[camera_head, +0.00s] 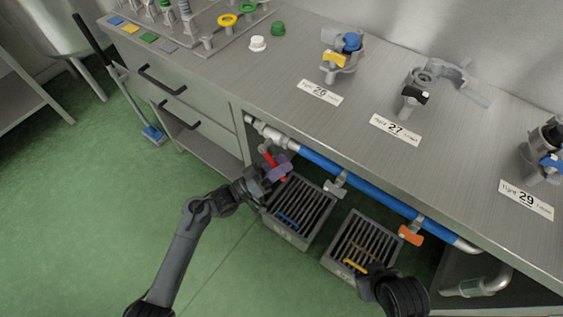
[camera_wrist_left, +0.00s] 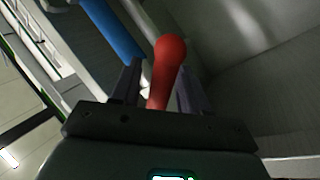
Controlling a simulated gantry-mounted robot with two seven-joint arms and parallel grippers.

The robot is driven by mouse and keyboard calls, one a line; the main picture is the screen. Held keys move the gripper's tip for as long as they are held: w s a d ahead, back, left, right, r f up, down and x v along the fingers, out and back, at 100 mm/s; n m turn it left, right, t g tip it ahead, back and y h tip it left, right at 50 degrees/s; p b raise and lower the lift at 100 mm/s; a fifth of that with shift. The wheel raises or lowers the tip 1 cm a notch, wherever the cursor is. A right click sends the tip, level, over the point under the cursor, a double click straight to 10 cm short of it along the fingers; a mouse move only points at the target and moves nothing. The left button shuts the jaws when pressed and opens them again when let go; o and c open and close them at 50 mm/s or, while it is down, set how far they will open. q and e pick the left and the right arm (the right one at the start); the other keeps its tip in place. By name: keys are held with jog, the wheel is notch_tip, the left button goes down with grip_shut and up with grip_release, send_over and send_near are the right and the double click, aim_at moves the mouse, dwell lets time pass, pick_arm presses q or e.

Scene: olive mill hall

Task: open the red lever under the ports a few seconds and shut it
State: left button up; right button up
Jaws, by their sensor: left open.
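The red lever (camera_head: 269,159) sits on the pipe (camera_head: 330,171) under the table's front edge, at its left end. In the left wrist view the red lever (camera_wrist_left: 168,70) stands between the two fingers, its rounded tip reaching beyond them. My left gripper (camera_head: 278,169) is open around the lever, with a finger on each side and a visible gap at the right finger. Contact at the left finger is unclear. My right arm shows dark at the bottom right; its fingertips cannot be made out.
A grey lever (camera_head: 335,187) and an orange lever (camera_head: 411,235) hang farther right on the pipe. Two slatted grates (camera_head: 290,237) stand on the green floor below. Numbered fittings (camera_head: 338,62) stand on the metal table (camera_head: 300,80). A broom (camera_head: 116,73) leans at the left.

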pick_arm(q)
jog(key=p+v, duration=0.2)
jog(key=v, duration=0.8)
jog(key=shift+c, duration=0.3)
